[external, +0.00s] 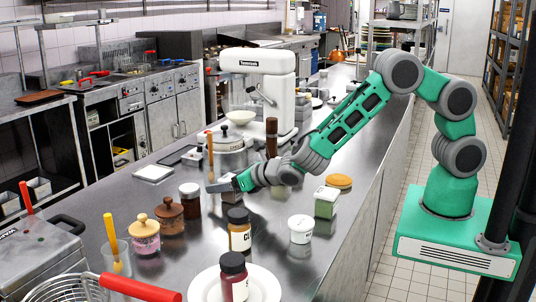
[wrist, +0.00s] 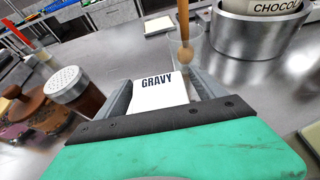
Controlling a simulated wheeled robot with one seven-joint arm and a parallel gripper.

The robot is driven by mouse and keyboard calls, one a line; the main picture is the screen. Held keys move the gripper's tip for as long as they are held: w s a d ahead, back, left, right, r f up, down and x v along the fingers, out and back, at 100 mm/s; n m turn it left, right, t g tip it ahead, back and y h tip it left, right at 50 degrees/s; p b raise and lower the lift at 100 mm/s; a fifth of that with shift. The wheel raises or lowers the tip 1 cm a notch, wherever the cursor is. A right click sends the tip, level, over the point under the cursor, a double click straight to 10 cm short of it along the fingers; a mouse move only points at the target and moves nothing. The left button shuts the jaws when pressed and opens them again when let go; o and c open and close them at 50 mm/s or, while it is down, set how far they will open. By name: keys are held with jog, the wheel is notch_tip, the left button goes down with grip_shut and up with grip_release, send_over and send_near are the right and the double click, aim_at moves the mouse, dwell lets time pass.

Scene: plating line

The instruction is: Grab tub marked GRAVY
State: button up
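The tub marked GRAVY (wrist: 158,95) shows in the wrist view with a white top and dark lettering. It lies between the two fingers of my gripper (wrist: 160,88), one on each side. A narrow gap seems to show on its right side, so the fingers look open around it, not clamped. In the external view my gripper (external: 220,186) is low over the counter. It covers much of the tub there, and the tub's lower part is hard to make out.
A brown shaker jar with a metal lid (wrist: 68,84) stands close on the left. A wooden-handled utensil (wrist: 184,22) and a pot (wrist: 258,36) stand just beyond. A white tub (external: 300,229) and a green-sided tub (external: 326,203) stand nearer the counter's right edge.

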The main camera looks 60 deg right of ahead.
jog(key=c, duration=1.5)
jog(key=shift+c, duration=0.5)
jog(key=shift+r, duration=0.1)
